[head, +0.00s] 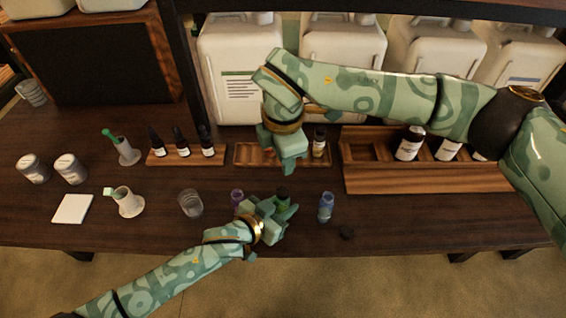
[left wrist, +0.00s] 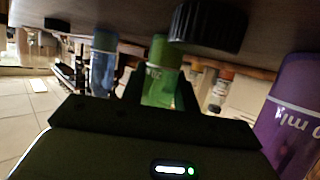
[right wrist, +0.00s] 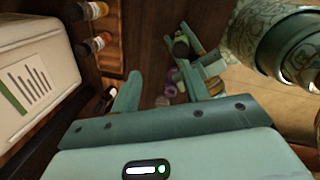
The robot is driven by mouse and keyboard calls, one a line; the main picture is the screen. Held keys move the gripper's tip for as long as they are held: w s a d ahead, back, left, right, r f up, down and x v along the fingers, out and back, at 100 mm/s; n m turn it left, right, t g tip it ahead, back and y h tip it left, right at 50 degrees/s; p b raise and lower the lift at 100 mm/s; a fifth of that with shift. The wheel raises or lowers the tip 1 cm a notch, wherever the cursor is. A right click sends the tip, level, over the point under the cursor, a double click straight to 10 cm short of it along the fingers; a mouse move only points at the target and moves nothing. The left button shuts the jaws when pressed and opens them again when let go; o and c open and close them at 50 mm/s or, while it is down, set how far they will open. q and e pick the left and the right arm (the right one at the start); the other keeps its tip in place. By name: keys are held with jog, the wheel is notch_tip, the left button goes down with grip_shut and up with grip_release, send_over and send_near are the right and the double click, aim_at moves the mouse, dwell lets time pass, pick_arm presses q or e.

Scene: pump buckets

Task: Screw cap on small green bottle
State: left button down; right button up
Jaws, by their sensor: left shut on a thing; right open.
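The small green bottle (head: 282,198) stands upright in front of the racks, and it also shows in the left wrist view (left wrist: 160,78). My left gripper (head: 273,209) is shut on it from the front. In the head view its top looks dark; I cannot tell whether a cap sits on it. A black ribbed cap (left wrist: 208,27) lies close to the bottle in the left wrist view. Another black cap (head: 346,232) lies at the right near the table's front edge. My right gripper (head: 288,165) is open and empty behind and above the green bottle.
A purple bottle (head: 237,197) stands left of the green one, a blue bottle (head: 325,206) to its right. A glass (head: 190,203) stands further left. Wooden racks (head: 420,178) with dark bottles and large white canisters (head: 240,70) line the back. The front right table is mostly clear.

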jog(key=n, duration=0.9)
jog(key=s+n+g, duration=0.1)
jog(key=n, duration=0.9)
jog(key=f+n, duration=0.1)
jog(key=n, duration=0.9)
jog(key=shift+s+d, duration=0.2)
jog(key=n, duration=0.5)
jog(key=shift+s+f+n+g, duration=0.15)
jog(key=shift+n+g, duration=0.25)
jog(key=n, duration=0.6)
jog(key=shift+a, duration=0.15)
jog(key=shift+f, duration=0.15)
